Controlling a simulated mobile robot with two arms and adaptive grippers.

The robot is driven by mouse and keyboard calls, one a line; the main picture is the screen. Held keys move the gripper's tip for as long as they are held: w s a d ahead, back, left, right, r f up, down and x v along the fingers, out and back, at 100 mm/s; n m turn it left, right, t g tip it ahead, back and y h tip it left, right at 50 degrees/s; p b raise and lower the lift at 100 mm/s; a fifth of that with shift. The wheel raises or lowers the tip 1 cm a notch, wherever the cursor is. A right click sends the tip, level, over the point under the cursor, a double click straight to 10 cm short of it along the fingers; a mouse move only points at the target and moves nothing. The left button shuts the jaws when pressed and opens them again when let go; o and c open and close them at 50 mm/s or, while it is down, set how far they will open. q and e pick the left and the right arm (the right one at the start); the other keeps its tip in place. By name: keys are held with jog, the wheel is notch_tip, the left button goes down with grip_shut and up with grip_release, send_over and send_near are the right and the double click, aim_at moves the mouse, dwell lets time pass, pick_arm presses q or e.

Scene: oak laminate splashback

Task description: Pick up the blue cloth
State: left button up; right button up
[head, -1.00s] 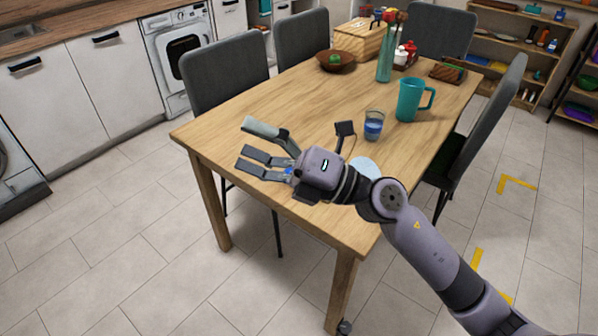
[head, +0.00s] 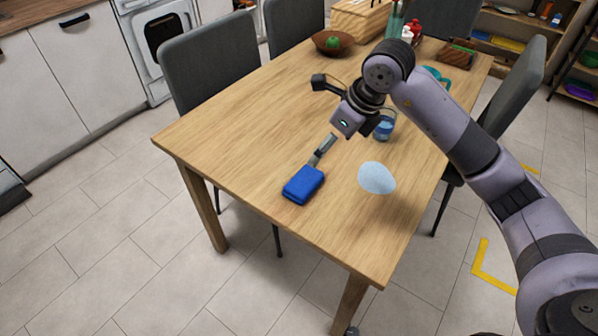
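The blue cloth (head: 303,185) is a small folded dark-blue block lying on the wooden table, near its front edge. My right gripper (head: 316,160) comes down from the upper right, with its fingers pointing at the cloth's far right edge. The fingertips are at or just above that edge; I cannot tell if they touch it. The fingers overlap in this view, so their opening is hidden. My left gripper is not in view.
A pale blue, flat, roundish thing (head: 376,178) lies right of the cloth. A glass with blue liquid (head: 385,125) stands behind it, partly covered by my arm. A brown bowl (head: 334,43) is farther back. The table's left part (head: 235,130) is clear.

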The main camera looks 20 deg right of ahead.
send_near(305, 181)
jog(key=shift+p+x, duration=0.4)
jog(key=shift+x, duration=1.8)
jog(key=p+x, duration=0.1)
jog(key=x, duration=0.3)
jog(key=shift+w+a+f, duration=0.1)
jog(key=shift+f, duration=0.1)
jog(key=shift+w+a+f, duration=0.1)
jog(key=shift+f, duration=0.2)
jog(key=c, duration=0.6)
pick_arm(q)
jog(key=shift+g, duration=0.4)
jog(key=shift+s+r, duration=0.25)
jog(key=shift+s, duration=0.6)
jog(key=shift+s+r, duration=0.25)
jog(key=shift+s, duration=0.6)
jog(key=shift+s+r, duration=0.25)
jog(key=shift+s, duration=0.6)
pick_arm(e)
jog(key=shift+c, duration=1.3)
